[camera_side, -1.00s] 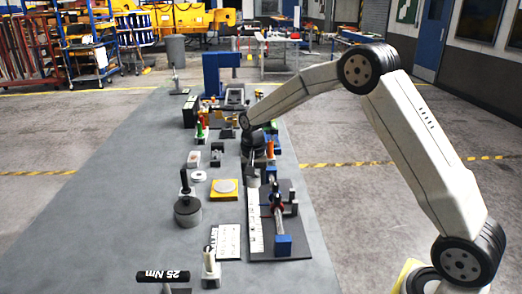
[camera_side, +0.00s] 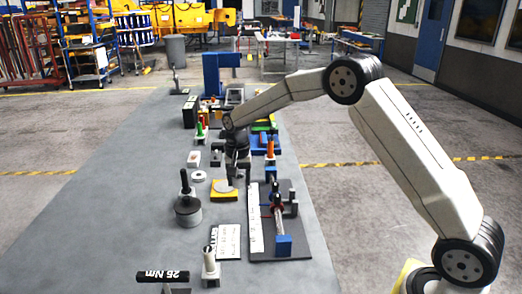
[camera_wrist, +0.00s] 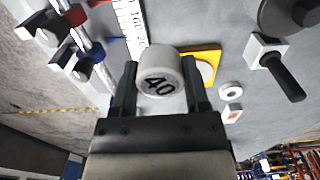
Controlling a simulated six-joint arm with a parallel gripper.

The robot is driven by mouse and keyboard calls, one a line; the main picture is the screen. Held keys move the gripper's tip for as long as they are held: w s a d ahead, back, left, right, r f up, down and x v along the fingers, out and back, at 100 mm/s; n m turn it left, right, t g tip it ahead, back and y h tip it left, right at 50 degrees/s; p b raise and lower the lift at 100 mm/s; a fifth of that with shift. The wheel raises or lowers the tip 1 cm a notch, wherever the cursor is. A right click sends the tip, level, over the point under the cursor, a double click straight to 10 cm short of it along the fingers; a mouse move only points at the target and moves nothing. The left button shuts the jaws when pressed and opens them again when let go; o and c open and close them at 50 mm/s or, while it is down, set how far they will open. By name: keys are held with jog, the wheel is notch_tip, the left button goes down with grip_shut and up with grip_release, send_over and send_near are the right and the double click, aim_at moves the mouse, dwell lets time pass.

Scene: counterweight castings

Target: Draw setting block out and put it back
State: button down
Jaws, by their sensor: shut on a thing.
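My gripper (camera_wrist: 158,95) is shut on a pale round setting block marked 40 (camera_wrist: 158,76), which sits between its two dark fingers in the wrist view. In the side view my gripper (camera_side: 236,178) is over or beside the yellow plate (camera_side: 217,197). It partly covers the plate's pale round top, and I cannot tell whether the block touches it. The yellow plate shows behind the block in the wrist view (camera_wrist: 212,53). The dark fixture plate (camera_side: 270,252) with a white scale strip (camera_side: 255,222) lies to the right and nearer the camera.
The left of the bench is clear.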

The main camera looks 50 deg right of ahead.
jog(key=shift+w+a, duration=1.15)
jog(key=shift+w, duration=0.05)
jog(key=shift+f, duration=0.15)
jog(key=shift+f, duration=0.7)
jog(key=shift+f, duration=0.35)
jog(key=shift+f, duration=0.4)
jog(key=shift+f, duration=0.65)
jog(key=shift+f, duration=0.4)
jog(key=shift+f, duration=0.3)
jog(key=shift+f, duration=0.35)
